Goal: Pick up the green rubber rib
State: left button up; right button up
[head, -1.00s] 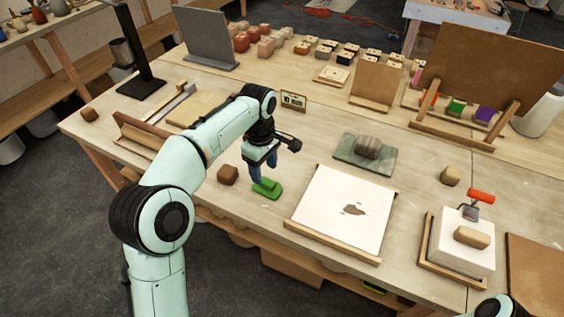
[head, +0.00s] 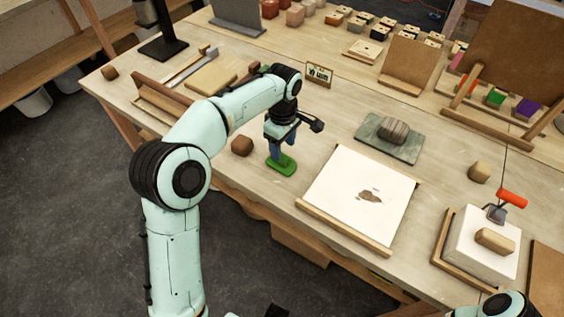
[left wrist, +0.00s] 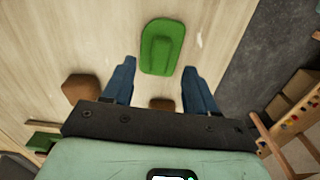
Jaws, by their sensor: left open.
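The green rubber rib (head: 284,166) lies on the wooden table near its front edge. It has a flat base with a raised grip along the middle. It also shows in the left wrist view (left wrist: 161,47), beyond the fingertips and roughly centred between them. My left gripper (head: 277,152) points down over the rib, with its blue fingers in front of part of it in the head view. In the left wrist view the fingers (left wrist: 158,68) are spread apart with nothing between them. I cannot tell whether the fingertips touch the rib. My right gripper is not in view.
A brown block (head: 242,145) sits just left of the rib. A white sheet in a wooden frame (head: 338,184) lies to the right. A grey stone on a green slab (head: 393,132) is behind it. The table's front edge is close to the rib.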

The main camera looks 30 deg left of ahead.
aim_at(282, 157)
pick_arm(q)
notch_tip(282, 157, down, 4)
jog(key=shift+a+f, duration=0.1)
grip_shut()
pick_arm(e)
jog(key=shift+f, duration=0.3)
pick_arm(q)
notch_tip(282, 157, up, 20)
jog(key=p, duration=0.4)
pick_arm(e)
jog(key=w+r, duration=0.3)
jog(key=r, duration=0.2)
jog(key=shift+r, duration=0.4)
pick_arm(q)
jog(key=c, duration=0.9)
grip_release()
jog(key=shift+c, duration=0.6)
